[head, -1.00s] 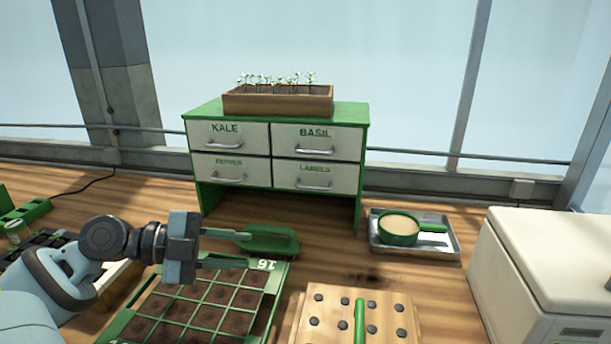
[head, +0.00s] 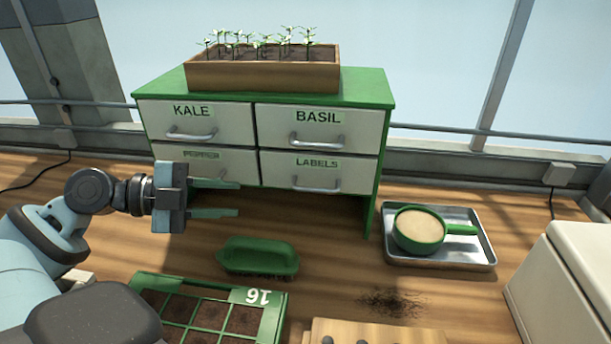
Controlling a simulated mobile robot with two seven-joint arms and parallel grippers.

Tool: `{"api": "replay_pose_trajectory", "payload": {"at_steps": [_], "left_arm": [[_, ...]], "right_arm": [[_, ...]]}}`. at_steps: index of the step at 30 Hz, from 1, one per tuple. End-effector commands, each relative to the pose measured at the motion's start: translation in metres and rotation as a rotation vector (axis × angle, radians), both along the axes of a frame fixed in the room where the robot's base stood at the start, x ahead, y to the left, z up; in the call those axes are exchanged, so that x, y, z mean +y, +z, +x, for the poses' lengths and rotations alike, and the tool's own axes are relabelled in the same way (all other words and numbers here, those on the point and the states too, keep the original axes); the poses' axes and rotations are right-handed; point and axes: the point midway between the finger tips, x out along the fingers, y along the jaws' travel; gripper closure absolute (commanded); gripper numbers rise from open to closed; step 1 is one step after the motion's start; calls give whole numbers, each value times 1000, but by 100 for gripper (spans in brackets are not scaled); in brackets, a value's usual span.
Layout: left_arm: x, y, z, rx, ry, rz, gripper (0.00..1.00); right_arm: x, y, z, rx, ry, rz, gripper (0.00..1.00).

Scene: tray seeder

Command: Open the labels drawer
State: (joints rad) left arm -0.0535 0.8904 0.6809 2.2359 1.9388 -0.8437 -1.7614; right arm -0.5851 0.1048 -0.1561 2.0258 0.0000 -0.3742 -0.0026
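The labels drawer (head: 344,172) is the lower right drawer of a green and white cabinet (head: 390,95). It is shut flush with the cabinet front and has a silver bar handle (head: 316,188) below its green label. My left gripper (head: 238,199) is in front of the lower left drawer, to the left of the labels handle. Its two green-grey fingers are apart, point right and hold nothing. They hide part of the lower left drawer and its handle. My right gripper is not in view.
A wooden seedling box (head: 262,76) stands on the cabinet. A green brush (head: 258,257) and a seed tray (head: 262,297) lie in front. A metal tray (head: 470,256) with a green scoop (head: 418,230) is at right, beside a white box (head: 570,280). Dark crumbs (head: 391,302) lie on the bench.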

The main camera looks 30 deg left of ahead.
Motion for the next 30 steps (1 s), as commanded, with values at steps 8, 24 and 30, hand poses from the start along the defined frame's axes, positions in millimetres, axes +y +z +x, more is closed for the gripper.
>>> {"api": "replay_pose_trajectory", "payload": {"at_steps": [8, 24, 30], "left_arm": [[-1, 0, 0, 0, 0, 0, 69], [-40, 1, 40, -1, -5, 4, 69], [-53, 1, 54, -1, -3, 0, 69]], "right_arm": [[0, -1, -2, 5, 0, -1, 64], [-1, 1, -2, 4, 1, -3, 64], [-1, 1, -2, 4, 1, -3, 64]]}}
